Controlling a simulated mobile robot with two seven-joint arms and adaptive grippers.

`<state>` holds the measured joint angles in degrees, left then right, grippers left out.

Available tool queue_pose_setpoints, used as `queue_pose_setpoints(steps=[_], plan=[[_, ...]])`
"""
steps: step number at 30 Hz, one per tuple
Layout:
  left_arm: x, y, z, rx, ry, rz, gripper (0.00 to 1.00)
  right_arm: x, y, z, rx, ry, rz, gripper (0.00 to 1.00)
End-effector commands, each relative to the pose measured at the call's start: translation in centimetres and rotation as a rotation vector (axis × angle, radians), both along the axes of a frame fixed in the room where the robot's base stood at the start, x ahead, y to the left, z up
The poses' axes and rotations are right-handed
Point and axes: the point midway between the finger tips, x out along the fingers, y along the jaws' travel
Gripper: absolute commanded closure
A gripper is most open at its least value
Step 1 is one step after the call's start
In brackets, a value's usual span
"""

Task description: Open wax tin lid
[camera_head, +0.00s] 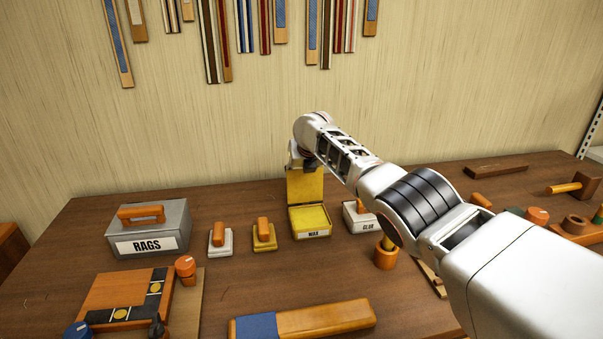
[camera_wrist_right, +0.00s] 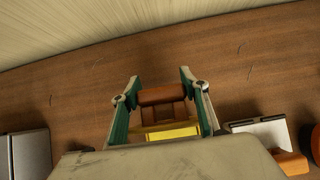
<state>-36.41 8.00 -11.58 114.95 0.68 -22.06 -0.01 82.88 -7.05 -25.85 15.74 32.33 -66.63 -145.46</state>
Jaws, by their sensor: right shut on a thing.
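The yellow wax tin (camera_head: 310,222), with a WAX label on its front, stands on the bench in the head view. Its yellow lid (camera_head: 305,187) stands raised, about upright, at the tin's back edge, and the yellow inside shows. My right gripper (camera_head: 303,163) is at the top of the lid, partly hidden by its own arm. In the right wrist view its two fingers sit on either side of a brown handle (camera_wrist_right: 163,113), shut on it, with a strip of the yellow lid (camera_wrist_right: 172,131) below. My left gripper is in neither view.
A grey RAGS box (camera_head: 148,230) and two small blocks with orange handles (camera_head: 263,234) stand left of the tin. A white GLUE tin (camera_head: 358,218) stands close on its right, partly behind my arm. A wooden bar (camera_head: 320,319) lies in front.

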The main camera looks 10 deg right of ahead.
Motion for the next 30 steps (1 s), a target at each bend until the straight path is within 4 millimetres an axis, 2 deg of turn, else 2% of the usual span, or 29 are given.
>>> queue_pose_setpoints(steps=[3, 4, 6, 20, 30], plan=[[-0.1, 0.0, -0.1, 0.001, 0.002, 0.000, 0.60, 0.1, 0.0, 0.1, 0.000, -0.003, -0.001, 0.94], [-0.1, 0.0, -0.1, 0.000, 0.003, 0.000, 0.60, 0.1, 0.0, 0.1, 0.000, -0.003, -0.001, 0.53], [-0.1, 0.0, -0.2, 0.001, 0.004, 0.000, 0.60, 0.1, 0.0, 0.0, 0.000, -0.003, -0.001, 0.38], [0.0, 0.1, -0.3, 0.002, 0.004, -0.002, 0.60, -0.1, 0.0, 0.0, 0.001, 0.000, 0.001, 0.38], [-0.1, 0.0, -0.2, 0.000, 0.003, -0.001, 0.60, -0.9, 0.1, 1.3, 0.003, -0.001, 0.001, 0.38]])
